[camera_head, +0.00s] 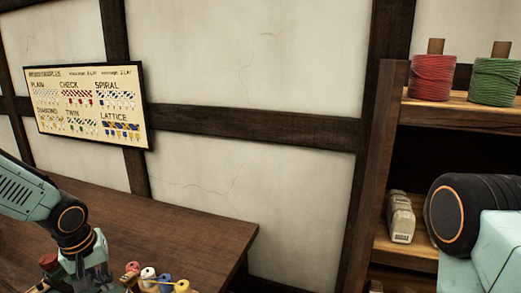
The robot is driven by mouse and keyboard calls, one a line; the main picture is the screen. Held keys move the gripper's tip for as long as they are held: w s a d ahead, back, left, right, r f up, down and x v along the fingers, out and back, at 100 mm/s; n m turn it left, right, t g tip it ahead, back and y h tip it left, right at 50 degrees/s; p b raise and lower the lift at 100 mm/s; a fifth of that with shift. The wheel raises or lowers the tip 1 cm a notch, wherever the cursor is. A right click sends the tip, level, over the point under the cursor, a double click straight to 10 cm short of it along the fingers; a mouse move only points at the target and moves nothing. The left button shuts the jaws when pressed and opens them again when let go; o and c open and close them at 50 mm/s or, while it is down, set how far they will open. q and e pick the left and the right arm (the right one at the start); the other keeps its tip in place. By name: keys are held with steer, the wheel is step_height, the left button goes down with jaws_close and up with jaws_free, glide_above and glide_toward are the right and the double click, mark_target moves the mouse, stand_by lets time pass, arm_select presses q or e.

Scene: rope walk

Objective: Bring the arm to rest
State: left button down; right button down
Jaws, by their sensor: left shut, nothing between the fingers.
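My left arm (30,190) comes in from the left edge and bends down at a dark wrist joint. My left gripper (95,278) points down at the bottom left, low over the wooden table (170,225). It is shut with nothing held, and its lower end is cut off by the frame's bottom edge. A piece of my right arm (470,220) shows large at the right edge. My right gripper is out of view.
Small coloured bobbins (148,273) stand just right of my left gripper. A dark red piece (48,262) is on its left. Red (432,77) and green (495,82) spools sit on the right shelf. A pattern chart (88,105) hangs on the wall.

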arm_select(q)
steer(key=s+d+f+m+t+h+b, duration=0.1)
steer(key=s+d+f+m+b, duration=0.15)
steer(key=d+f, duration=0.35)
steer(key=s+d+f+m+t+h+b, duration=0.1)
steer(key=s+d+f+m+h+b, duration=0.15)
steer(key=d+f, duration=0.4)
steer(key=s+d+f+g+y+b, duration=0.1)
steer(key=s+f+g+b, duration=0.1)
steer(key=s+f+b, duration=0.4)
steer(key=s+d+f+m+g+y+b, duration=0.1)
steer(key=s+f+b, duration=0.4)
steer(key=s+f, duration=1.2)
steer(key=s+g+y, duration=0.1)
steer(key=s, duration=0.1)
steer(key=shift+s+d+g+b, duration=0.15)
steer(key=shift+s+g+b, duration=0.15)
steer(key=shift+b, duration=0.1)
